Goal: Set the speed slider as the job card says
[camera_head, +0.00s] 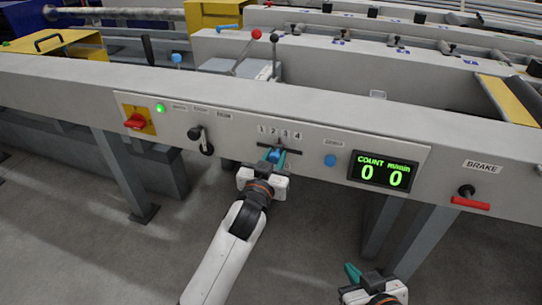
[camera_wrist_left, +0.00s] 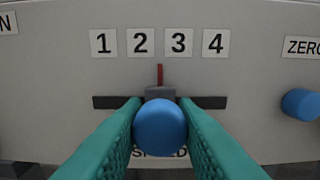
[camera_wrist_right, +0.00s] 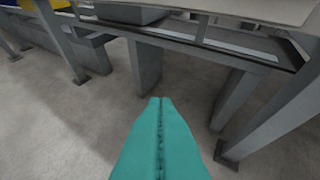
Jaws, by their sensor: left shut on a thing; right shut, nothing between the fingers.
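The speed slider has a blue round knob (camera_wrist_left: 160,128) in a dark horizontal slot (camera_wrist_left: 208,102) under the labels 1, 2, 3 and 4 (camera_wrist_left: 158,42). Its red pointer (camera_wrist_left: 160,75) stands between 2 and 3. My left gripper (camera_head: 276,156) is shut on the slider knob, one teal finger on each side, also seen in the left wrist view. The knob partly hides the label below. My right gripper (camera_wrist_right: 160,100) is shut and empty, low in front of the machine; it also shows at the bottom of the head view (camera_head: 352,272). No job card can be made out.
On the panel are a red switch (camera_head: 135,121), a green lamp (camera_head: 160,108), a black lever (camera_head: 200,138), a blue ZERO button (camera_head: 330,160) and a COUNT display (camera_head: 382,173) reading 0 and 0. A red BRAKE handle (camera_head: 471,203) is at right. Machine legs (camera_head: 125,175) stand below.

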